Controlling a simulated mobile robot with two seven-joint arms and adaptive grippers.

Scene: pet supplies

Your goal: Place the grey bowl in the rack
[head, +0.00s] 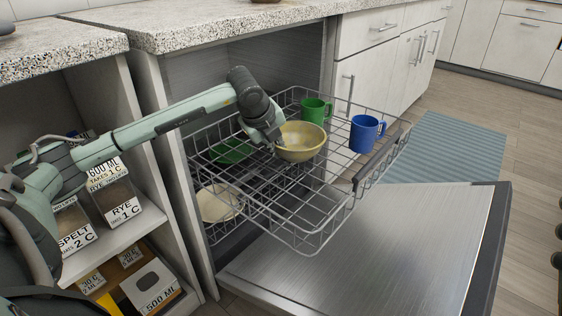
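A yellowish bowl (303,143) is in the upper wire rack (322,236) of the open dishwasher, or just above it; I cannot tell which. No bowl in view looks clearly grey. My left gripper (272,138) points down at the bowl's left rim, touching or very close to it. Its fingertips are too small and dark to show whether they are closed on the rim. My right gripper is not in view.
A green cup (316,110) and blue mug (366,134) stand toward the rack's back and right. A green dish (232,151) lies left, a cream dish (218,204) lower down. The open door (370,250) extends forward. Labelled containers (118,200) fill the left shelves.

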